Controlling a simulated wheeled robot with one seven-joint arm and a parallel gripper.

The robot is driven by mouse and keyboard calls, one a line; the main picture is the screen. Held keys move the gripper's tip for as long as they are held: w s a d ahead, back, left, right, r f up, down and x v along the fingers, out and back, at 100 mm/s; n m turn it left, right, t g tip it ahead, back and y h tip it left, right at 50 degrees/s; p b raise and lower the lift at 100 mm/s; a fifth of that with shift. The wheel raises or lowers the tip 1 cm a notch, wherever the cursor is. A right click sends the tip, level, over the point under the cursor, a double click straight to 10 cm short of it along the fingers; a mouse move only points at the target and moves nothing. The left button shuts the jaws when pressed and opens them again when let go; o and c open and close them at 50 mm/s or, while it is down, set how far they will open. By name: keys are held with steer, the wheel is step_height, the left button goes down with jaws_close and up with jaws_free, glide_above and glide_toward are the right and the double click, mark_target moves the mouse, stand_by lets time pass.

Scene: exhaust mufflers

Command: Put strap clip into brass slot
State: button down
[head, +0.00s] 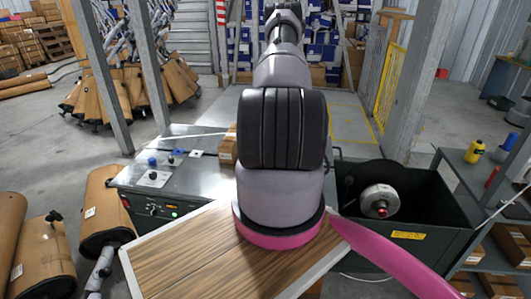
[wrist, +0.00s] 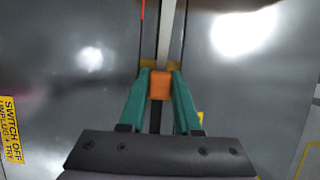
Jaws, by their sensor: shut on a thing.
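In the wrist view my gripper (wrist: 160,80) has two teal fingers closed on a small orange block (wrist: 160,88), which looks like the strap clip. A pale grey strap (wrist: 167,35) runs up from it to the top of the picture. A brass-coloured edge (wrist: 147,65) shows just behind the fingertips and the clip; it may be the brass slot, but its opening is hidden. I cannot tell whether the clip touches it. In the head view my arm hides the gripper and the clip.
A shiny grey metal surface (wrist: 90,40) fills the wrist view around the fingers. In the head view a grey machine (head: 185,185) with knobs stands left of my arm. A black bin (head: 430,205) with a metal reel (head: 380,201) stands right. A wood-patterned board (head: 185,255) lies in front.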

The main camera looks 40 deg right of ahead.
steer(key=shift+f, duration=0.3)
steer(key=c, duration=0.5)
jaws_free()
steer(key=v, duration=1)
steer(key=shift+s+d+r, duration=0.1)
steer(key=shift+r, duration=0.3)
